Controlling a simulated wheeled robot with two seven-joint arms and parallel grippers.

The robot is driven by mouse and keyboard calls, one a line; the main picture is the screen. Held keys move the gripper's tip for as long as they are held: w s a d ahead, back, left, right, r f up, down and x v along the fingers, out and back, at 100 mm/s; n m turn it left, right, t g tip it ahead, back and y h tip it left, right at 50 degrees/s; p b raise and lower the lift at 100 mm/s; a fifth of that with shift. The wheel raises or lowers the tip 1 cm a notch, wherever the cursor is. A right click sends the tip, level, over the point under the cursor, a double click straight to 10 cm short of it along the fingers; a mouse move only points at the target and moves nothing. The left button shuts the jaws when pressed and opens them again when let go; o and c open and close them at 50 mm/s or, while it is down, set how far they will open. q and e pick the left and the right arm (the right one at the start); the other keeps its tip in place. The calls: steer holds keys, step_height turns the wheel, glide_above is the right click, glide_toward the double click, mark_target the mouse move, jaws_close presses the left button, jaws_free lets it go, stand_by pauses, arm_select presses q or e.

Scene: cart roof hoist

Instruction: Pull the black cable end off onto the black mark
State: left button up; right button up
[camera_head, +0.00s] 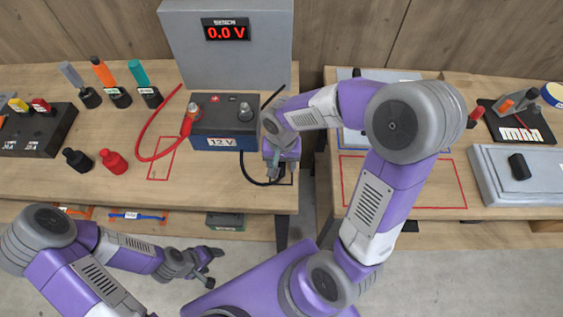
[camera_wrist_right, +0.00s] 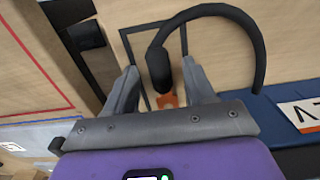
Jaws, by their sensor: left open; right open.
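The black cable (camera_wrist_right: 258,45) arcs across the right wrist view to its thick black end (camera_wrist_right: 159,70), which has an orange tip (camera_wrist_right: 167,100). This end lies between the parted fingers of my right gripper (camera_wrist_right: 158,78), at the table's right edge. The black mark (camera_wrist_right: 124,42), a thin outline on the wood, surrounds the end in that view and is partly covered by the fingers. In the head view the black cable (camera_head: 248,178) loops low beside the blue 12 V battery (camera_head: 225,143), and my right gripper (camera_head: 274,171) hides its end. My left gripper (camera_head: 211,267) is open and empty over the floor.
A red cable (camera_head: 142,148) reaches the battery's left terminal, with a red outline (camera_head: 152,178) nearby. A grey box (camera_head: 180,45) reading 0.0 V stands behind. A gap separates this table from the right one (camera_head: 340,205). My right arm covers part of both.

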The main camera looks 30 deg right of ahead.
step_height(320, 180, up, 8)
steer(key=shift+f+p, duration=0.2)
steer(key=shift+p, duration=0.95)
